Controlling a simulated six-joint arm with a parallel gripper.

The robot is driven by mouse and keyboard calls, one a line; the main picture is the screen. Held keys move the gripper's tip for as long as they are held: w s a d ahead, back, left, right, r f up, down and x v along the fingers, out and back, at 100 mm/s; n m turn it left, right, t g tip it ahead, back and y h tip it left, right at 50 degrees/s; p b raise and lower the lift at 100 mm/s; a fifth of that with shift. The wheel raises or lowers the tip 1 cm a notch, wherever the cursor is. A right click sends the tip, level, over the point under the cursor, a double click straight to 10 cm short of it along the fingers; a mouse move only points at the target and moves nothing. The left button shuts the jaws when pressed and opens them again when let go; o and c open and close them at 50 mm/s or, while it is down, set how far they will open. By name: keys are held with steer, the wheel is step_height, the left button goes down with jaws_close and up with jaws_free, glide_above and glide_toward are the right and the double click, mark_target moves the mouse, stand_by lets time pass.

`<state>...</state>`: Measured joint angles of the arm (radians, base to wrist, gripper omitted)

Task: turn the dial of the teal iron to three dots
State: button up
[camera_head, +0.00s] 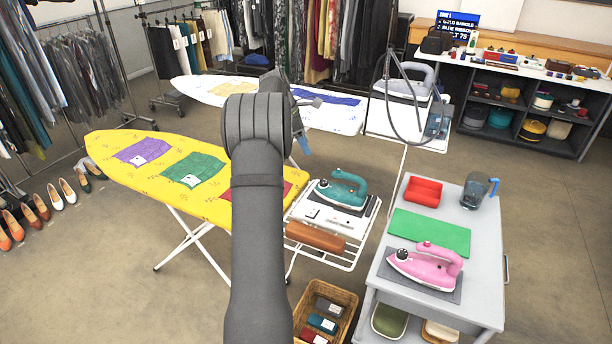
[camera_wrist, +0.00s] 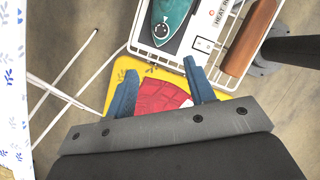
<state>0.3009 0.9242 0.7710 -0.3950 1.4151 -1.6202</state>
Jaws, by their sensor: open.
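The teal iron (camera_head: 345,190) stands on a dark pad on the white wire rack at the right end of the yellow ironing board. In the wrist view the iron (camera_wrist: 172,18) is at the top, partly cut off by the frame edge. Its round dial (camera_wrist: 162,29) shows a white mark and small dots, too small to read the setting. My gripper (camera_wrist: 160,70) is open and empty, with blue fingers spread apart over the yellow board and red cloth. The iron lies beyond the fingertips, apart from them. In the head view my gripper (camera_head: 303,128) is partly hidden behind my arm.
The yellow board (camera_head: 115,175) holds purple, green and red cloths. A brown roll (camera_head: 315,237) lies on the rack's near side. To the right, a grey cart (camera_head: 396,268) carries a pink iron (camera_head: 425,264), red tray and blue-handled jug. A basket (camera_head: 345,298) stands below.

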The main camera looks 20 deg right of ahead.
steer(key=s+a+r+m+t+y, duration=0.1)
steer(key=s+a+m, duration=0.2)
steer(key=s+m, duration=0.7)
steer(key=s+a+r+m+t+y, duration=0.1)
steer(key=s+a+r+m+y, duration=0.1)
steer(key=s+m, duration=0.8)
steer(key=shift+s+a+m, duration=0.2)
steer(key=shift+a+m, duration=0.45)
steer(key=shift+m, duration=2.55)
